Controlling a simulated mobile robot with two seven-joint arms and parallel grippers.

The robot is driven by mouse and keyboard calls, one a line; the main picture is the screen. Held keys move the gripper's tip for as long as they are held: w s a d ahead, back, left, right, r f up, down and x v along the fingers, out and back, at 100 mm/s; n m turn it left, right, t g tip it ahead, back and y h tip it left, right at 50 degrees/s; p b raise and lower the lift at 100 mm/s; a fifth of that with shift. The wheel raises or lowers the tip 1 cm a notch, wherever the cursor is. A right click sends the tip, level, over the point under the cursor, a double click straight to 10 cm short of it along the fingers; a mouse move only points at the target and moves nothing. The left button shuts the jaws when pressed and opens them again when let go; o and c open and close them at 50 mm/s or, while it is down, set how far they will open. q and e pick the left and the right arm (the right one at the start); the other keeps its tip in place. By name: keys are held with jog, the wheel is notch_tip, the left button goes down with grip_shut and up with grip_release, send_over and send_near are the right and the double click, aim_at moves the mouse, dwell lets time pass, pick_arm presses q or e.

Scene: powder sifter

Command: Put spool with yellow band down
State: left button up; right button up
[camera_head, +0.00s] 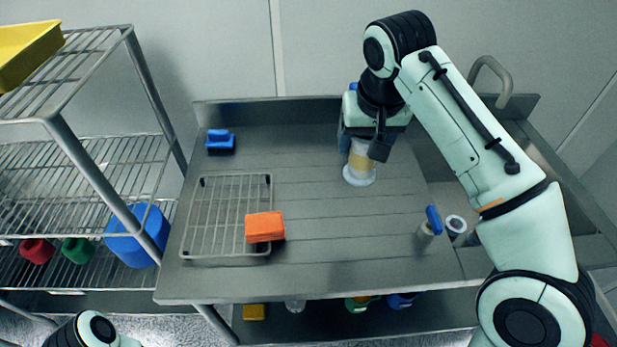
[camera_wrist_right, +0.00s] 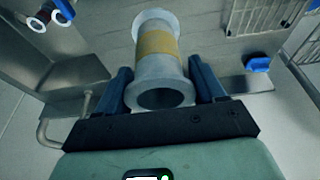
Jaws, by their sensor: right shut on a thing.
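The spool with the yellow band (camera_head: 359,164) is a pale flanged cylinder, upright at the back right of the steel table (camera_head: 310,255). My right gripper (camera_head: 366,150) is around its upper part. In the right wrist view the spool (camera_wrist_right: 157,48) sits between the two blue fingers of my right gripper (camera_wrist_right: 162,88). Its lower flange looks at or just above the tabletop; I cannot tell whether it touches. My left gripper is not in view; only part of my left arm shows at the bottom left.
A wire rack (camera_head: 228,205) with an orange block (camera_head: 265,227) on its corner lies left of the spool. A blue brush-like item (camera_head: 220,142) is at the back left. Two small cylinders, one blue-topped (camera_head: 430,225), stand at the right near the sink. The table's middle is clear.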

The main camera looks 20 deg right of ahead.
pick_arm(q)
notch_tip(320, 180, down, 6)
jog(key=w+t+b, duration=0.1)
jog(key=b, duration=0.6)
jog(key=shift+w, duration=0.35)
pick_arm(e)
jog(key=shift+s+f, duration=0.15)
jog(key=shift+f, duration=9.65)
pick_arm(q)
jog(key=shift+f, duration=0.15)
pick_arm(e)
jog(key=shift+f, duration=0.25)
jog(key=o, duration=1.2)
jog(key=shift+r, duration=0.2)
pick_arm(q)
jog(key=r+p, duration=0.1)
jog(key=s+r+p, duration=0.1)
jog(key=p, duration=0.1)
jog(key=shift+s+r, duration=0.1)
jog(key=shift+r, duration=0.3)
pick_arm(e)
jog(key=v, duration=1.2)
